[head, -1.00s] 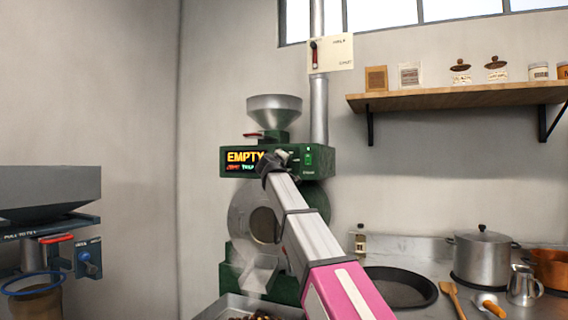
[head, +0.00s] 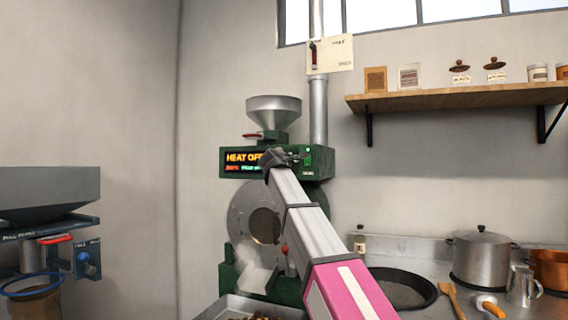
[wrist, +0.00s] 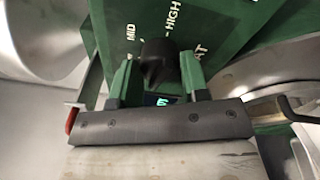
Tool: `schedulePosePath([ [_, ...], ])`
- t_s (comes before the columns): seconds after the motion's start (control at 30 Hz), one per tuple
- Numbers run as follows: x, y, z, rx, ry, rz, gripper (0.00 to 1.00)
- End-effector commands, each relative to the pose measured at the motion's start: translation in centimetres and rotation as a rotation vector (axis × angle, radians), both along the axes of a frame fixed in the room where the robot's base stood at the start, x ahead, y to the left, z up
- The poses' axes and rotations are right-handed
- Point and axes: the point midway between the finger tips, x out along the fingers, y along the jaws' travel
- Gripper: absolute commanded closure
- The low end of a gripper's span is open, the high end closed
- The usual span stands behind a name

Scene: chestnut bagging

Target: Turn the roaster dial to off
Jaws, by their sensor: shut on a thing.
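The green roaster (head: 232,280) stands against the wall in the head view. Its display (head: 242,158) reads "HEAT OFF" in orange, partly covered by my gripper (head: 290,157). In the wrist view, the black dial (wrist: 155,60) sits on the green panel between the fingertips of my gripper (wrist: 157,72). The gripper is shut on the dial. The labels MID and HIGH show around it, and another label is partly hidden. In the head view the dial itself is hidden behind my gripper.
A steel hopper (head: 274,110) tops the roaster and a tray (head: 228,308) lies below its chute. To the right are a black pan (head: 425,286), a lidded pot (head: 480,255) and a wall shelf (head: 450,97). A blue-knobbed machine (head: 50,190) stands at the left.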

Motion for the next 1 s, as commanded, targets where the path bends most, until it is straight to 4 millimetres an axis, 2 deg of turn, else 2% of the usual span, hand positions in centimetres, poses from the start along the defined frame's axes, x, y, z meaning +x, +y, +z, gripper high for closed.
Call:
schedulePosePath([
  [0.37, -0.01, 0.03, -0.01, -0.162, 0.060, 0.000, 0.82],
  [0.93, -0.02, 0.03, -0.03, -0.190, 0.071, 0.000, 0.82],
  [0.97, -0.03, 0.03, -0.03, -0.190, 0.071, 0.000, 0.52],
  [1.0, -0.02, 0.03, -0.02, -0.190, 0.071, 0.000, 0.39],
])
